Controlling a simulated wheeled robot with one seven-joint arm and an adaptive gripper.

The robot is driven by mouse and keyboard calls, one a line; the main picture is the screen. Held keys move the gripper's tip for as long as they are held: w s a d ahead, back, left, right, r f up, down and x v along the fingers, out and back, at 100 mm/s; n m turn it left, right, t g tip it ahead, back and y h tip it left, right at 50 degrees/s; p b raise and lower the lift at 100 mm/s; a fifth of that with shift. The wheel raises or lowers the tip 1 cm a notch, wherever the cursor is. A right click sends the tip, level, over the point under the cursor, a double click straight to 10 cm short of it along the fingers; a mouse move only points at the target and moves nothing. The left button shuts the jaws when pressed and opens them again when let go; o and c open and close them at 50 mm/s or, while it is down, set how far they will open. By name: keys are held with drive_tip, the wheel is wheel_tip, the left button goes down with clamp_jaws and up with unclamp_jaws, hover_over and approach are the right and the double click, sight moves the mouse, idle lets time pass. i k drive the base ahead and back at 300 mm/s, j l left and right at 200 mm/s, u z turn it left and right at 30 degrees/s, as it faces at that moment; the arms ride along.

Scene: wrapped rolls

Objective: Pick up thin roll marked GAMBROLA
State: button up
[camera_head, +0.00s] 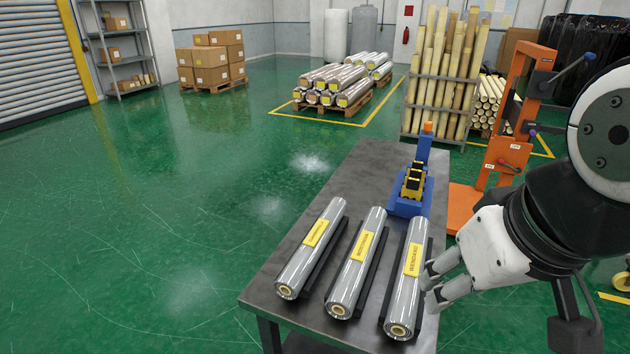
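Three silver-wrapped rolls with yellow labels lie side by side on a dark metal table (290,225): a left roll (298,268), a middle roll (347,285) and a right roll (403,305). Each shows a tan core at its near end and lies along a black support.
A blue and yellow device (408,193) stands at the table's far end. An orange stand (500,160) is behind my arm. A rack of tan tubes (440,75), stacked wrapped rolls (335,85) and cartons on a pallet (210,62) stand farther back. Green floor at left is clear.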

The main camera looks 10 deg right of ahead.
sight(289, 284)
drive_tip(key=i+j+z, duration=0.25)
drive_tip(key=j, duration=0.2)
drive_tip(key=j+z, duration=0.25)
drive_tip(key=j, duration=0.15)
drive_tip(key=i+j+z, duration=0.25)
drive_tip(key=j, duration=0.25)
drive_tip(key=j+z, duration=0.25)
drive_tip(key=j, duration=0.2)
drive_tip(key=k, duration=0.05)
